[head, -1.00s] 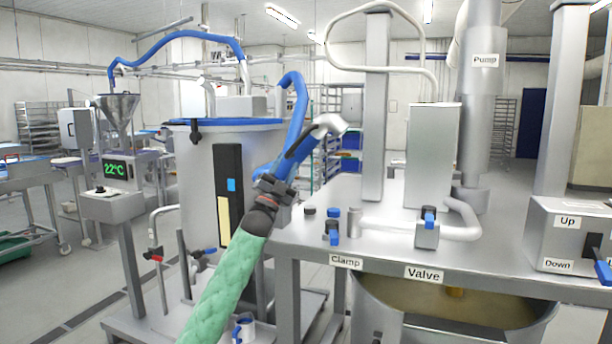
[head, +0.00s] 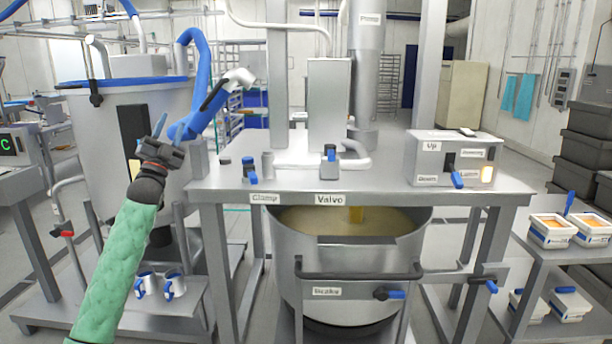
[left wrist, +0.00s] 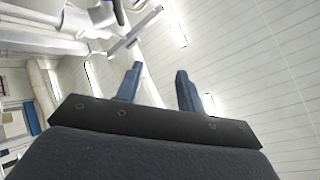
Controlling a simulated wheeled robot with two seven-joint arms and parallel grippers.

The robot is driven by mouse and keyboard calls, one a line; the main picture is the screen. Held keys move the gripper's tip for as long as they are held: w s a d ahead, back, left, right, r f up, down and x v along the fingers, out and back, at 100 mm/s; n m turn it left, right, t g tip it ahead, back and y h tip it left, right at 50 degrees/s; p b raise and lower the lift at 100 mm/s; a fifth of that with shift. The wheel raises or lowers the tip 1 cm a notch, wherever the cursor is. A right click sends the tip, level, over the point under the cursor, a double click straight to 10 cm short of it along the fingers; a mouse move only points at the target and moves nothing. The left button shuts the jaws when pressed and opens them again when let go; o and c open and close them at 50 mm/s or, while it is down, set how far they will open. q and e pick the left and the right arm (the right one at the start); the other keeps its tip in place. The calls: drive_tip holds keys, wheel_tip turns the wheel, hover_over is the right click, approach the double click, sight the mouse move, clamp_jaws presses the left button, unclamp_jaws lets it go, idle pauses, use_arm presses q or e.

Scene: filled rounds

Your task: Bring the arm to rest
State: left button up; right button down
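My left arm, in a green sleeve, reaches up from the lower left of the head view. Its gripper (head: 168,130) is raised in front of the steel tank (head: 80,125), left of the steel table (head: 290,181). In the left wrist view the two blue fingers (left wrist: 158,88) stand apart with nothing between them. They point up toward the ceiling and its lamps. My right gripper is not in view.
A blue hose arm with a white nozzle (head: 235,80) is close to the right of the gripper. The table carries a valve (head: 329,153) and a control box (head: 455,160). A large pot (head: 350,270) is under it. Tubs (head: 550,232) stand at the right.

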use_arm(q)
drive_tip(key=w+a+f+n+g+y, duration=0.25)
drive_tip(key=f+n+g+y, duration=0.2)
drive_tip(key=n+y, duration=0.25)
drive_tip(key=s+d+f+n+g, duration=0.2)
drive_tip(key=s+d+f+g, duration=0.3)
drive_tip(key=s+f, duration=0.5)
drive_tip(key=s+d+f+n+g+y, duration=0.1)
drive_tip(key=s+d+f+n+g, duration=0.15)
drive_tip(key=s+d+f, duration=0.7)
drive_tip(key=s+d+f+n+g, duration=0.15)
drive_tip(key=s+f+g, duration=0.45)
drive_tip(key=f, duration=0.8)
drive_tip(key=s+d+f+g, duration=0.2)
drive_tip(key=s+f, duration=0.6)
drive_tip(key=s, duration=0.5)
drive_tip(key=s+d+f+g+h, duration=0.1)
drive_tip(key=s+d+f, duration=0.3)
drive_tip(key=s+f, duration=0.5)
drive_tip(key=s+d+f+g, duration=0.2)
drive_tip(key=s+f, duration=0.7)
drive_tip(key=s, duration=0.7)
drive_tip(key=shift+s+d+f+g+h+p, duration=0.3)
drive_tip(key=shift+s+d+g+p, duration=0.15)
drive_tip(key=shift+g, duration=0.25)
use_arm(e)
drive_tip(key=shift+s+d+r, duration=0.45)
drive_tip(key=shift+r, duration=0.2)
